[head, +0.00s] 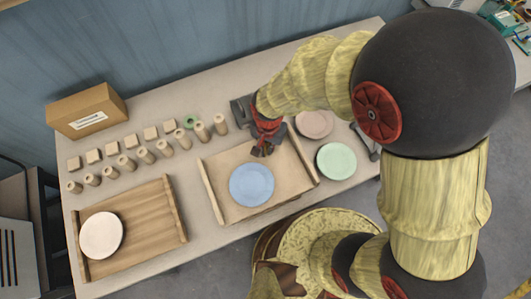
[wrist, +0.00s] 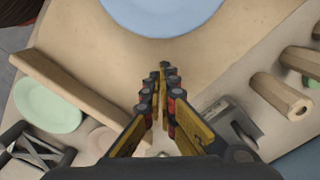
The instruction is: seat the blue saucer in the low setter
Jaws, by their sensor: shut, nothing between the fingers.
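The blue saucer (head: 251,185) lies on the pale wooden tray (head: 233,158) in the middle of the table, between its two side rails and near its front edge. It looks flat; whether it touches the tray all round I cannot tell. In the wrist view the saucer (wrist: 160,14) is cut off by the top edge. My gripper (head: 261,151) is just behind the saucer, over the tray, and in the wrist view its fingers (wrist: 163,70) are together and empty, apart from the saucer in the picture. Which tray is the low setter I cannot tell for certain.
A darker wooden tray (head: 150,222) at the left holds a white plate (head: 101,235). A green plate (head: 336,161) and a pink plate (head: 314,124) lie to the right. Several wooden pegs (head: 145,155) and blocks, and a cardboard box (head: 88,110), stand behind.

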